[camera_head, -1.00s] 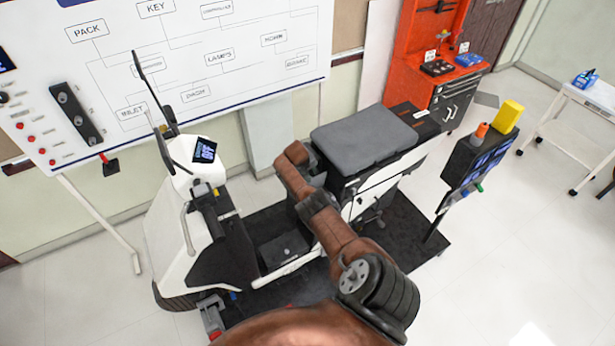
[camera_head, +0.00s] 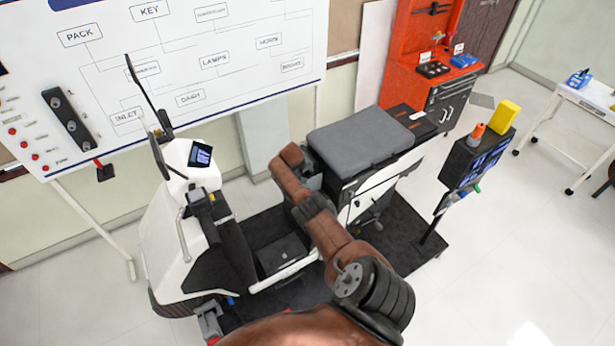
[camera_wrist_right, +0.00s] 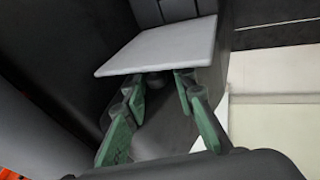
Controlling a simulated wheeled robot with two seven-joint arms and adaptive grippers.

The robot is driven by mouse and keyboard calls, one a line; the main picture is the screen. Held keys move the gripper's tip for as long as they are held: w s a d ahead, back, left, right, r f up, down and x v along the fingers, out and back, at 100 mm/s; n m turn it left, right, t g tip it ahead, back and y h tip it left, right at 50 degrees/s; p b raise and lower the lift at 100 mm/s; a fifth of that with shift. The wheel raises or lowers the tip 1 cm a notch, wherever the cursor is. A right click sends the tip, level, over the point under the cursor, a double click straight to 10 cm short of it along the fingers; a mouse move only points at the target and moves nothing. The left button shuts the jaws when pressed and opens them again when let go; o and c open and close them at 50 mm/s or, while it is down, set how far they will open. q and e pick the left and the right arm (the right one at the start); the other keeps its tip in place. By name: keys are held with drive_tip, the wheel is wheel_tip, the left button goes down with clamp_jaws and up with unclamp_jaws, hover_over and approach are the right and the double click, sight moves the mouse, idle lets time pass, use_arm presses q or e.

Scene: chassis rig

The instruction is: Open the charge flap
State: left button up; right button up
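A white scooter (camera_head: 165,240) stands on a dark mat, its grey seat (camera_head: 362,140) at the right. My right arm reaches from the bottom to the front side of the seat box. My right gripper is mostly hidden behind its own wrist in the head view. In the right wrist view its green fingers (camera_wrist_right: 162,88) are apart with nothing between them. A light grey flat plate (camera_wrist_right: 158,45) lies just beyond the fingertips; it may be the charge flap, but I cannot tell for sure. Whether the fingers touch it is unclear. My left gripper is out of view.
A whiteboard (camera_head: 225,75) stands behind the scooter. A dark post stand (camera_head: 468,160) with a yellow block is right of the seat. A red tool cabinet (camera_head: 405,60) and a white table (camera_head: 590,100) stand farther back. The floor at lower right is clear.

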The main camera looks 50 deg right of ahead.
drive_tip(key=shift+o, duration=0.4)
drive_tip(key=shift+s, duration=0.1)
drive_tip(key=shift+a+r, duration=0.25)
drive_tip(key=shift+r, duration=0.2)
drive_tip(key=v, duration=1.1)
